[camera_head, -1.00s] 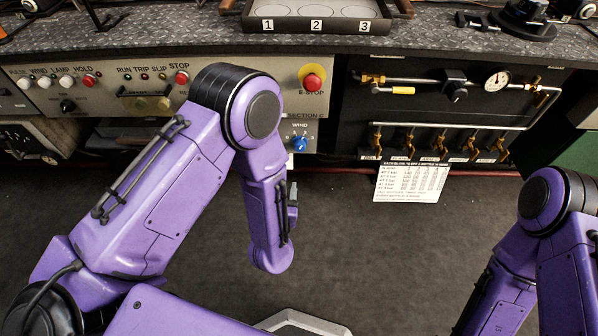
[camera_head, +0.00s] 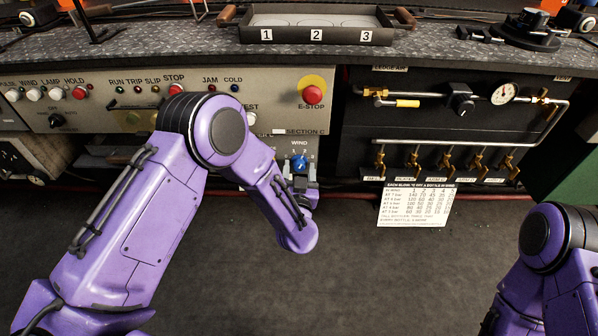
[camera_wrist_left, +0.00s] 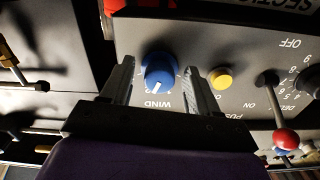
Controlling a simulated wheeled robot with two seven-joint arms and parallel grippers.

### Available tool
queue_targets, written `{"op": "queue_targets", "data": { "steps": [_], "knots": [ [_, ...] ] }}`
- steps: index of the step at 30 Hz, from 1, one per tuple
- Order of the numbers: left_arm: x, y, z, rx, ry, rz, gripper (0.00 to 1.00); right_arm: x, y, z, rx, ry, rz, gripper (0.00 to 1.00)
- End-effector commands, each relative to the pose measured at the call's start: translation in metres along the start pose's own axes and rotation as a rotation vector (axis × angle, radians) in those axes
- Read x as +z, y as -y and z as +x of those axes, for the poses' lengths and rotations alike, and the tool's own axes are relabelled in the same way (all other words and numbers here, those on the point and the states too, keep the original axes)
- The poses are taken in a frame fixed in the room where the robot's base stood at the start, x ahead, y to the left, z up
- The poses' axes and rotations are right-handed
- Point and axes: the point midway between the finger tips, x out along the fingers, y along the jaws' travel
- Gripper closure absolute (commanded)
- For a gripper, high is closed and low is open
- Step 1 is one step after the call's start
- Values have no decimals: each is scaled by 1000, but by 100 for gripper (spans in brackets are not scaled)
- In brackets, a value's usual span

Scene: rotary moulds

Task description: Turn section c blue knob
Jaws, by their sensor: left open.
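The blue knob (camera_head: 299,163) sits under the WIND label on the SECTION C panel in the head view, with small position numbers above it. My left gripper (camera_head: 301,180) is at the panel just below the knob in that view, partly hidden by its own wrist. In the left wrist view, the blue knob (camera_wrist_left: 159,72) shows a white pointer mark, and the two fingers of the left gripper (camera_wrist_left: 157,70) stand open on either side of it. A gap shows on both sides; how deep the fingers reach is unclear. My right arm shows at the lower right, its gripper out of frame.
A yellow button (camera_wrist_left: 221,78) and a red-ended lever (camera_wrist_left: 280,125) are beside the knob in the wrist view. The red E-STOP button (camera_head: 312,94) is above the section. Brass valves and a gauge (camera_head: 503,91) stand right. The floor in front is clear.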

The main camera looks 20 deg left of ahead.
Motion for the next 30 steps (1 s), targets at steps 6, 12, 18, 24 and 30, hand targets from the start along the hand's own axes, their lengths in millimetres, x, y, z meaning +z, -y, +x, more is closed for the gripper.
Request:
{"op": "queue_targets", "data": {
  "steps": [6,12,18,24,30],
  "knots": [
    [0,0,0,1,0,0,72,0,0,0,0,0,0,57],
    [0,0,-1,1,1,-1,96,0,0,0,0,0,0,57],
    [0,0,-1,2,1,-30,96,0,0,-1,0,0,0,57],
    [0,-1,-1,2,1,-129,96,-1,0,-3,0,0,0,57],
    [0,-2,-1,2,2,-297,96,-2,-1,-6,0,0,0,57]
  ]
}}
